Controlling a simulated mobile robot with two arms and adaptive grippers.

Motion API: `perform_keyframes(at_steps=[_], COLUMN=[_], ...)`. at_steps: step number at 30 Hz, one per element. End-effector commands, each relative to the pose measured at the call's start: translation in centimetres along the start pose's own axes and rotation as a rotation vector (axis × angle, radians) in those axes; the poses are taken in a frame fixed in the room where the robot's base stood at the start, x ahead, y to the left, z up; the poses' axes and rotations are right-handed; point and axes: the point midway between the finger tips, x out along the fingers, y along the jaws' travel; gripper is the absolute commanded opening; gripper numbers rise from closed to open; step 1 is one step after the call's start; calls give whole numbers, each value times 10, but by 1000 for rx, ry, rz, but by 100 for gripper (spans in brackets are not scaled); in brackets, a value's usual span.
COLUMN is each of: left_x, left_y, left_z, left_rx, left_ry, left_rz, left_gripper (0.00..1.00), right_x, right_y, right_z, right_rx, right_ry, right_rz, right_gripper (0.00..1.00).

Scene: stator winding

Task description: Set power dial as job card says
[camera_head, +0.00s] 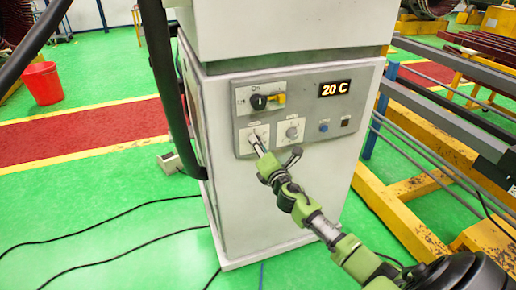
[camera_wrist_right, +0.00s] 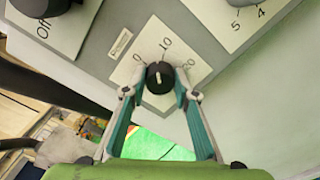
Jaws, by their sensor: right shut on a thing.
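My right gripper (camera_head: 258,146) reaches from the lower right to the left of two lower dials on the grey control panel (camera_head: 356,82). In the right wrist view its two fingers (camera_wrist_right: 160,86) are closed around a black knob (camera_wrist_right: 159,77). The knob's white mark points up, roughly toward the printed 10 on its white scale plate (camera_wrist_right: 148,46). The display (camera_head: 335,89) reads "20 C". I cannot make out a job card. My left gripper is not in view.
A second dial (camera_head: 292,132) sits just right of the held one. A rotary switch (camera_head: 260,101) with a yellow part is above. A blue button (camera_head: 323,127) is farther right. Yellow and grey racks (camera_head: 400,190) stand close at the right. Cables (camera_head: 110,239) lie on the green floor.

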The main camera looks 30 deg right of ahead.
Motion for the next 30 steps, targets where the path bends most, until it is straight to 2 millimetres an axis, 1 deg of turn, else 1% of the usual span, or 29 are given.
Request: perform_keyframes(at_steps=[1,12,30], left_x=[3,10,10], left_y=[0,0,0], left_z=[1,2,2], left_rx=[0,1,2], left_ry=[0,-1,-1], left_rz=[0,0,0], left_gripper=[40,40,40], right_x=[0,0,0], right_y=[-1,-2,-1], right_z=[-1,-1,-1], right_rx=[46,397,967], right_ry=[0,-1,-1], right_rz=[0,-1,-1], right_gripper=[5,5,5])
